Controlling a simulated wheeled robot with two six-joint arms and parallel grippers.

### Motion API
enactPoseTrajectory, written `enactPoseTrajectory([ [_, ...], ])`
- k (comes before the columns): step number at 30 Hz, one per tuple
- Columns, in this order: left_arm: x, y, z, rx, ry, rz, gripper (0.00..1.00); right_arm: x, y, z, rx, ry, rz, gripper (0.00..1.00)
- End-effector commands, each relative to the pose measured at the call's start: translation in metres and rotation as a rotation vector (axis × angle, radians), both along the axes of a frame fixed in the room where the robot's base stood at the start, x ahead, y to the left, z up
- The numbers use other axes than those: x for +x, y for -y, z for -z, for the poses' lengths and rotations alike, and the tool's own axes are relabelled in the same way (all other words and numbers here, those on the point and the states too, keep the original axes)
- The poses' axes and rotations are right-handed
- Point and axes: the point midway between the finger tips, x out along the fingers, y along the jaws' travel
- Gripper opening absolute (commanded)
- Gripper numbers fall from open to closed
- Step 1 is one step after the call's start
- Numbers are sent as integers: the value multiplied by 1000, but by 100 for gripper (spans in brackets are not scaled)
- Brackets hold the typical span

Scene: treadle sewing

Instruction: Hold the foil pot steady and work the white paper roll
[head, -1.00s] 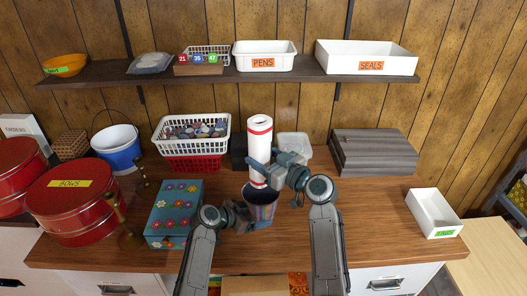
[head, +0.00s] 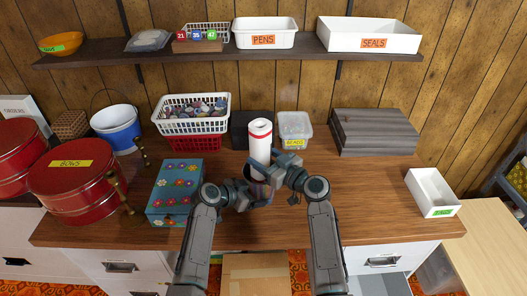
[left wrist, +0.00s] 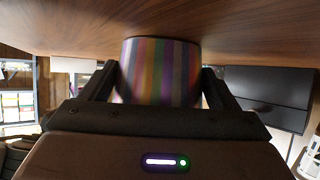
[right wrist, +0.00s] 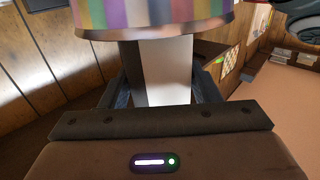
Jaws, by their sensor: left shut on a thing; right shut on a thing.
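The foil pot is a tapered cup with bright vertical stripes. It shows in the left wrist view (left wrist: 160,72) between the fingers of my left gripper (head: 250,196), which is shut on it at the counter. In the head view my grippers hide most of it. The white paper roll (head: 260,140) with red bands stands upright over the pot. My right gripper (head: 264,170) is shut on the roll low down, close above the pot's rim. In the right wrist view the roll (right wrist: 166,72) passes behind the striped rim, so its lower end is hidden.
Behind stand a white basket (head: 192,113) of spools, a black box (head: 240,132) and a clear tub (head: 294,130). A flowered box (head: 176,190) is close left of my left gripper. A grey case (head: 376,132) stands back right.

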Motion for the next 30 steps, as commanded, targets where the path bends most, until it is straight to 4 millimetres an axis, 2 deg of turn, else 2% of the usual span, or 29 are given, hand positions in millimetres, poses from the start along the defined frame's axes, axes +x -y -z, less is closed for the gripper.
enactPoseTrajectory([
  [12,0,0,0,0,0,0,70,0,0,28,1,0,0,28],
  [26,0,0,0,0,0,0,69,0,0,33,1,2,1,28],
  [27,0,0,0,0,0,0,69,0,0,33,1,1,1,60],
  [30,0,0,0,0,0,0,70,0,0,33,1,1,1,80],
])
